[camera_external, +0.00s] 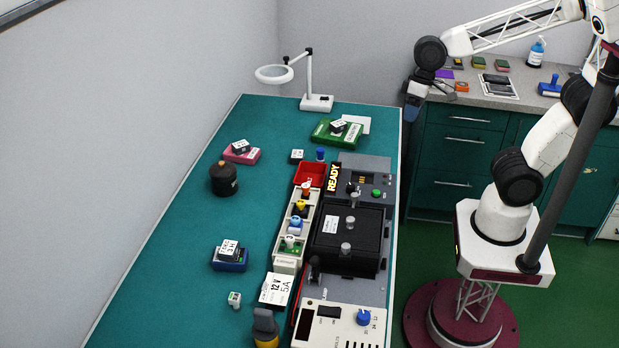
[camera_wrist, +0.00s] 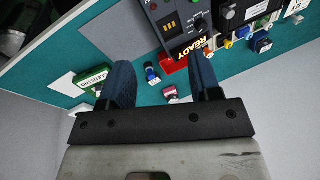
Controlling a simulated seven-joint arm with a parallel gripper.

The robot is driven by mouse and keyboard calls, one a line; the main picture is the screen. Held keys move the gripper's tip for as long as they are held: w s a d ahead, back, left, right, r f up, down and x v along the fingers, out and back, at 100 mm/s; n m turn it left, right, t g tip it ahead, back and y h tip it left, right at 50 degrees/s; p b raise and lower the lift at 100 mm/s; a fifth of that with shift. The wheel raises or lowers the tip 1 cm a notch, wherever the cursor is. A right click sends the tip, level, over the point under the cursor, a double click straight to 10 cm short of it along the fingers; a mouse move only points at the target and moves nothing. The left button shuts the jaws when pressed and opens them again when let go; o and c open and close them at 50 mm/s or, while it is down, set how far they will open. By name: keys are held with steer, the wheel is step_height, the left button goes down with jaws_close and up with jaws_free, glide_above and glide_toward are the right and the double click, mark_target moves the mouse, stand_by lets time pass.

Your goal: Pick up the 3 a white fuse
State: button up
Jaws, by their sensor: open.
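My gripper (camera_external: 416,102) is open and empty, held high at the right of the teal bench, apart from everything on it. In the wrist view its two dark fingers (camera_wrist: 160,76) stand wide apart. I cannot read a 3 A mark on any part. A small white piece with green (camera_external: 234,299) lies loose at the bench's near left. A white rack (camera_external: 287,265) holds a row of small parts, with orange, yellow, blue and green ones. A small white-topped block (camera_external: 297,155) stands by a blue-capped part (camera_external: 320,154), also in the wrist view (camera_wrist: 151,73).
A red tray (camera_external: 310,173) sits beside a lit READY sign (camera_external: 333,177) and a black-lidded test unit (camera_external: 347,240). A magnifier lamp (camera_external: 316,102), green box (camera_external: 337,134), pink block (camera_external: 242,156), dark jar (camera_external: 223,179) and blue block (camera_external: 230,262) stand around. The left strip is mostly clear.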

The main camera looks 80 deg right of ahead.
steer(key=w+a+m+g+y, duration=0.1)
steer(key=w+a+m+y, duration=0.2)
steer(key=w+a, duration=0.85)
steer(key=m+g+y, duration=0.1)
steer(key=m+y, duration=0.7)
steer(key=m, duration=0.5)
glide_above(236, 303)
steer(key=d, duration=0.2)
steer(key=f, duration=1.8)
steer(key=shift+w+d+f, duration=0.15)
steer(key=shift+w+f, duration=0.1)
steer(key=shift+w, duration=0.1)
steer(key=shift+f, duration=1.8)
steer(key=shift+f, duration=0.15)
